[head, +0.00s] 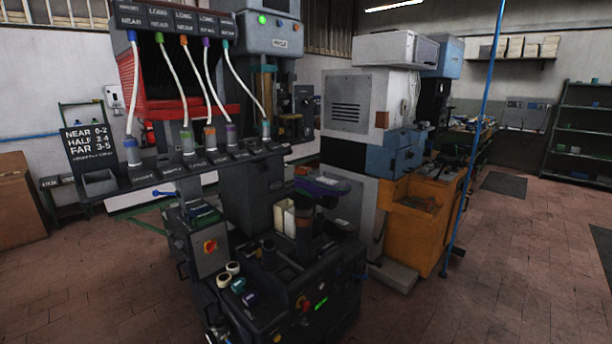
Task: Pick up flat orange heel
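I cannot make out a flat orange heel for certain in the head view. A small orange patch (302,171) shows behind the press, too small to identify. Small pieces lie on the front left of the dark press machine (290,285): two cream round pieces (224,281), a teal piece (238,286) and a purple piece (250,299). Neither of my grippers is in view.
A dark rack (190,172) with labelled slots and several colour-tipped tubes stands behind the press. A sign (88,140) reads NEAR, HALF, FAR. An orange cabinet (415,235) and a blue pole (478,120) stand to the right. The tiled floor (530,270) is open at right.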

